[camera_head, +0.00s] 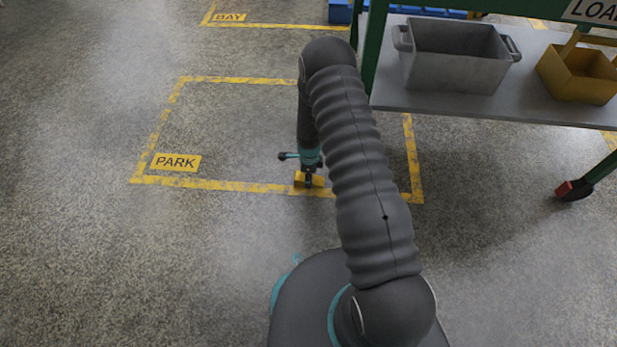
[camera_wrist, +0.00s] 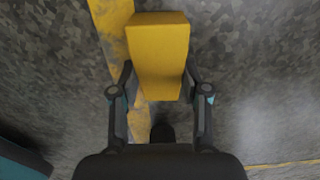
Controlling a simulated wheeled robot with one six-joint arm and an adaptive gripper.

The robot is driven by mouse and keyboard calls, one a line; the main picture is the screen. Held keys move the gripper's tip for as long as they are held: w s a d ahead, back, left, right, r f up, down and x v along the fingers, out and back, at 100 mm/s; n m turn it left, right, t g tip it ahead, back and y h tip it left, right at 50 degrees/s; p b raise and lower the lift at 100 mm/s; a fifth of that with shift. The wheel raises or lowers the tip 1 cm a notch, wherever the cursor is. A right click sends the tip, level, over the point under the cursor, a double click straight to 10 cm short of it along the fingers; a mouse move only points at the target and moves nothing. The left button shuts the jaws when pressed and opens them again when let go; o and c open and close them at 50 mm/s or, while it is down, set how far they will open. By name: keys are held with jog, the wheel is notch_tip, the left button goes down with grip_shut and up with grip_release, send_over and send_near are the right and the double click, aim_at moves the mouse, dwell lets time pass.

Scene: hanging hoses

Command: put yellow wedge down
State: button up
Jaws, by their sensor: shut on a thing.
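The yellow wedge (camera_wrist: 158,52) is between the two fingers of my gripper (camera_wrist: 159,88) in the wrist view, and the gripper is shut on it. In the head view the yellow wedge (camera_head: 300,180) shows at the end of my gripper (camera_head: 308,178), low by the front yellow line of the PARK box. I cannot tell whether the wedge touches the floor. My arm hides part of the floor behind and to the right of the gripper.
The PARK box (camera_head: 160,126) is marked in yellow tape on the floor and looks empty inside. A cart shelf (camera_head: 450,104) at the upper right bears a grey bin (camera_head: 450,72) and a yellow bin (camera_head: 575,85). A cart wheel (camera_head: 574,190) stands at the right. The left floor is clear.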

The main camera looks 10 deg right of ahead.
jog(key=shift+f, duration=0.1)
jog(key=o, duration=1.2)
